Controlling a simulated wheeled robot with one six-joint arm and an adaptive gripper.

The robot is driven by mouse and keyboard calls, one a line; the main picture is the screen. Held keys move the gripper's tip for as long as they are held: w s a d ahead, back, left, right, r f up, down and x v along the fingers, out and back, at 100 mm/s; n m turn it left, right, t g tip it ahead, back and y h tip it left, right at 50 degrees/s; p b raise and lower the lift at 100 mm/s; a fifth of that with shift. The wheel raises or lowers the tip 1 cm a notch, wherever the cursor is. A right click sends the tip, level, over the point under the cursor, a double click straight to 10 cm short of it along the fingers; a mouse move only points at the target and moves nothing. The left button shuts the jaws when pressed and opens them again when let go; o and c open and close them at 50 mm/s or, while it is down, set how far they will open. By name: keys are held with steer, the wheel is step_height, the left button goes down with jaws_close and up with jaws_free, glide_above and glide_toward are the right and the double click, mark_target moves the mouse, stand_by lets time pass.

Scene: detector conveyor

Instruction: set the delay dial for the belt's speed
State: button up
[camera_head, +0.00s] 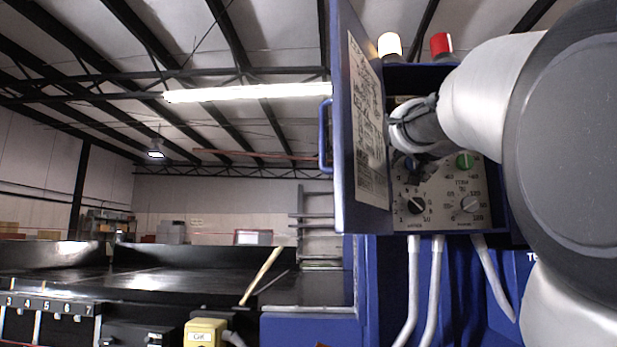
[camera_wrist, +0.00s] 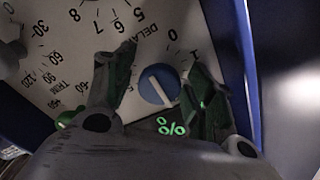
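The blue delay dial (camera_wrist: 159,86) sits on a pale panel (camera_wrist: 65,75) with printed numerals, in the middle of the wrist view. A white pointer line slants across it from upper left to lower right. I cannot tell which mark it indicates. My gripper (camera_wrist: 163,65) is open, one finger on each side of the dial, with a small gap visible at least on the left. In the head view the gripper (camera_head: 407,160) reaches into the blue cabinet and partly hides the blue dial. A chart (camera_head: 367,125) is on the cabinet's open door, its text too small to read.
The open blue door (camera_head: 345,60) stands close left of my arm. A black dial (camera_head: 417,206), a grey dial (camera_head: 468,204) and a green knob (camera_head: 465,161) are nearby on the panel. White and red lamps top the cabinet. A black conveyor (camera_head: 190,281) lies at left.

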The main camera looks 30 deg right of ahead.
steer(key=c, duration=0.8)
steer(key=shift+n, duration=0.3)
steer(key=n, duration=1.2)
steer(key=shift+f+n, duration=0.1)
steer(key=shift+n, duration=0.3)
steer(key=o, duration=1)
